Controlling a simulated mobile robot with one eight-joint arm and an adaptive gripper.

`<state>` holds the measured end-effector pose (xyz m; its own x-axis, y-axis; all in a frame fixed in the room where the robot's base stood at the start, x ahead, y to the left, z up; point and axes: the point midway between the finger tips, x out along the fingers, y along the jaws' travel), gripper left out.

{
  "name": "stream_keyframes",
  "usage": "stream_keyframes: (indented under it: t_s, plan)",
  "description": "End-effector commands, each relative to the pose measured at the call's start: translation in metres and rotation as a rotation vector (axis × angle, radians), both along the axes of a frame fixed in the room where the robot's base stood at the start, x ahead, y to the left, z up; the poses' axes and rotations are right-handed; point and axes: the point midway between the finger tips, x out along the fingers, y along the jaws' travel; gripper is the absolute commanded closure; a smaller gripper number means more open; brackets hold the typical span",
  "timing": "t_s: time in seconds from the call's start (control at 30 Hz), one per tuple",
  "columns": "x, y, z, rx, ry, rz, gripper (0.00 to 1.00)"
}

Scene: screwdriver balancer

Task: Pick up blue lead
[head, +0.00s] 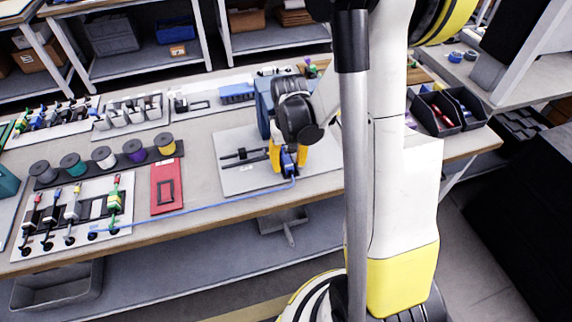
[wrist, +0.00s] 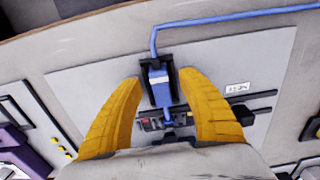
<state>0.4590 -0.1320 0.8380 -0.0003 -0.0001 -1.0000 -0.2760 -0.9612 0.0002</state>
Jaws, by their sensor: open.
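The blue lead (head: 230,203) runs as a thin blue cable along the front of the workbench and ends in a blue plug at the light grey plate (head: 234,184). In the wrist view the plug of the blue lead (wrist: 160,90) sits in a black holder (wrist: 174,75) on the plate, and its cable leaves at the top and bends right. My gripper (wrist: 158,72) has yellow fingers, open on either side of the plug, with visible gaps. In the head view my gripper (head: 289,162) is low over the plate and partly hides the plug.
A red panel (head: 168,204) lies left of the plate. Several spools (head: 103,157) and a white board with upright coloured tools (head: 72,205) stand further left. Black bins (head: 440,112) are at the right end. Black bars (head: 243,155) lie on the plate beside my gripper.

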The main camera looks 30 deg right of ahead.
Motion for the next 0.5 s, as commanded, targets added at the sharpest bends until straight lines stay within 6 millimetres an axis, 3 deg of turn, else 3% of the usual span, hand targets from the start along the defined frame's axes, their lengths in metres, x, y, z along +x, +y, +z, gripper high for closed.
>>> stream_keyframes:
  t_s: [0.23,0.4,0.5]
  plan:
    - [-0.0002,0.0000,-0.0041,0.000,0.000,0.000,0.53]
    - [-0.0002,0.0000,-0.0040,0.000,0.000,0.000,1.00]
    - [-0.0002,0.0000,-0.0040,0.000,0.000,0.000,1.00]
